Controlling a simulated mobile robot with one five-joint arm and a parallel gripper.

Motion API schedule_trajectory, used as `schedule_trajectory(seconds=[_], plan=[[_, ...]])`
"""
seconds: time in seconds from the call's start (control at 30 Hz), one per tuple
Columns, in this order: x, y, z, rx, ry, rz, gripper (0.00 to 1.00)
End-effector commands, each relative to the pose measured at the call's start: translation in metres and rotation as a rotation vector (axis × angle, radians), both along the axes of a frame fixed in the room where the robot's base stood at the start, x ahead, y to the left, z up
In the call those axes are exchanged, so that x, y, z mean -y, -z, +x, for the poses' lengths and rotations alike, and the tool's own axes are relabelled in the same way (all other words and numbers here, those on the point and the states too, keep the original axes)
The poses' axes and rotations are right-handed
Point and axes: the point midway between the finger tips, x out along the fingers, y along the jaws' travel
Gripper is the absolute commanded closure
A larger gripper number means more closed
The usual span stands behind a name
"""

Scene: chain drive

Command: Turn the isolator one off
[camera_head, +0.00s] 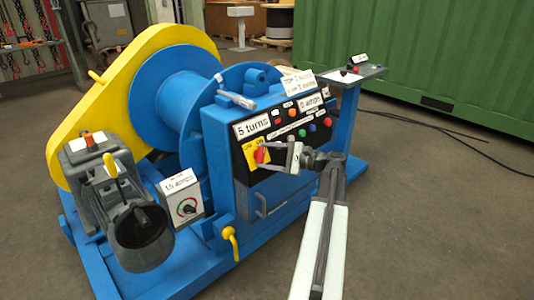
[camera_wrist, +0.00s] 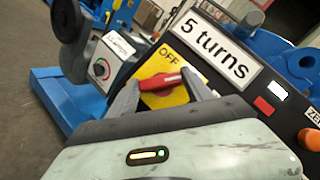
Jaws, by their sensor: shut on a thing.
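The isolator is a yellow plate (camera_head: 251,161) with a red handle (camera_head: 260,156) at the left of the blue cabinet's black panel. In the wrist view the plate (camera_wrist: 157,98) carries the word OFF above the red handle (camera_wrist: 160,82). The handle lies nearly level in that picture, slightly higher at its right end. My gripper (camera_head: 272,156) reaches in from the right. In the wrist view my gripper (camera_wrist: 162,88) has one grey finger at each end of the handle and is shut on it. The plate's lower part is hidden by my gripper.
The panel has a "5 turns" label (camera_head: 252,128) and several coloured buttons right of the isolator. A grey box with a dial (camera_head: 182,195) stands to the left. A yellow-handled valve (camera_head: 232,240) is below. A small pedestal (camera_head: 352,74) stands at the right. Floor at front right is clear.

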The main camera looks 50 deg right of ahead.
Motion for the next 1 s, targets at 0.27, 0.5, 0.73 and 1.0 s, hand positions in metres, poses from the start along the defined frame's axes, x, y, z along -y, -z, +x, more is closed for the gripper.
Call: schedule_trajectory(seconds=[0.27,0.5,0.73,1.0], plan=[[0.0030,-0.0094,0.0019,-0.015,-0.113,-0.223,0.81],[0.0026,-0.0114,0.0024,-0.029,-0.217,-0.426,0.81],[0.0016,-0.0126,0.0034,-0.043,-0.315,-0.622,0.81],[0.0000,-0.0131,0.0039,-0.060,-0.431,-0.850,0.81]])
